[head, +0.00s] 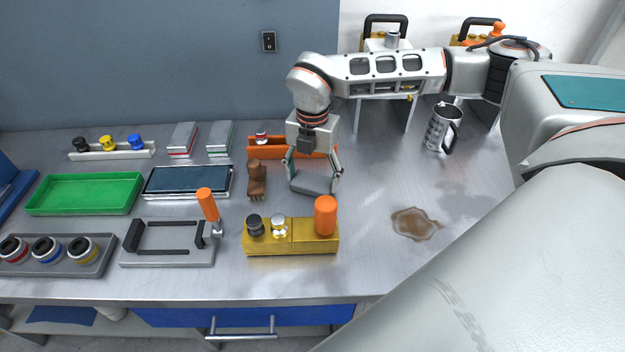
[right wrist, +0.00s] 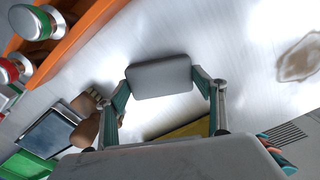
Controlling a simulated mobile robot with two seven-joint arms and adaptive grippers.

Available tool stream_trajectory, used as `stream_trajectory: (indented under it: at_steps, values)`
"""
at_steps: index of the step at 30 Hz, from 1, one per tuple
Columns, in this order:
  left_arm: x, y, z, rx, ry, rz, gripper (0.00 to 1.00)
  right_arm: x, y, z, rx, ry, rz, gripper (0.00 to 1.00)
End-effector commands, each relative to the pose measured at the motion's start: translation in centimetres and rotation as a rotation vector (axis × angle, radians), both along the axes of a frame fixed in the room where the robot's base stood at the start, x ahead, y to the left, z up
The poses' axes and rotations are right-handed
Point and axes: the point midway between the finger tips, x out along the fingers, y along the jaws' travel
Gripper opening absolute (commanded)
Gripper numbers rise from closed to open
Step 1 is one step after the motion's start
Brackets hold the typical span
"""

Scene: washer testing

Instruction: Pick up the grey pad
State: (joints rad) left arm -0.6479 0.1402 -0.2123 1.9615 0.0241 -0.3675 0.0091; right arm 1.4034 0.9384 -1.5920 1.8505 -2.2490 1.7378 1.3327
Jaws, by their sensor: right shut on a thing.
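The grey pad (head: 314,183) is a small rounded block between the fingers of my right gripper (head: 315,178), in the middle of the head view. In the right wrist view the grey pad (right wrist: 160,78) spans the gap between the two fingertips of the right gripper (right wrist: 160,82), which is shut on it. The pad looks close to the metal table; I cannot tell whether it touches it. My left gripper is not in view.
A brown object (head: 257,179) stands just left of the pad. A yellow block (head: 291,249) with an orange cylinder is in front, and an orange holder (head: 258,152) is behind. A brown stain (head: 415,223) and a metal mug (head: 441,128) lie to the right.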

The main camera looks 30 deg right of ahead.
Motion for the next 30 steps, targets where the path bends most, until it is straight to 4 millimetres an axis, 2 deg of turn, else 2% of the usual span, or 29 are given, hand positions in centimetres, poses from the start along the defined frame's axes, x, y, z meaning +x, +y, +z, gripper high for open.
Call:
stream_trajectory:
  at_steps: [5,11,24,30]
  values:
    - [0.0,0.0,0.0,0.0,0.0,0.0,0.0,0.1,0.0,0.8,0.001,-0.003,0.0,0.52]
    - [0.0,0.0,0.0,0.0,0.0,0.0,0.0,0.1,0.0,3.4,0.001,-0.006,0.0,0.52]
    - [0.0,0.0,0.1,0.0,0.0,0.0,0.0,0.1,0.0,14.4,0.001,-0.007,0.0,0.52]
    - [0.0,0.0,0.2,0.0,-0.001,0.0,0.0,0.1,0.0,17.9,0.0,-0.004,-0.001,0.52]
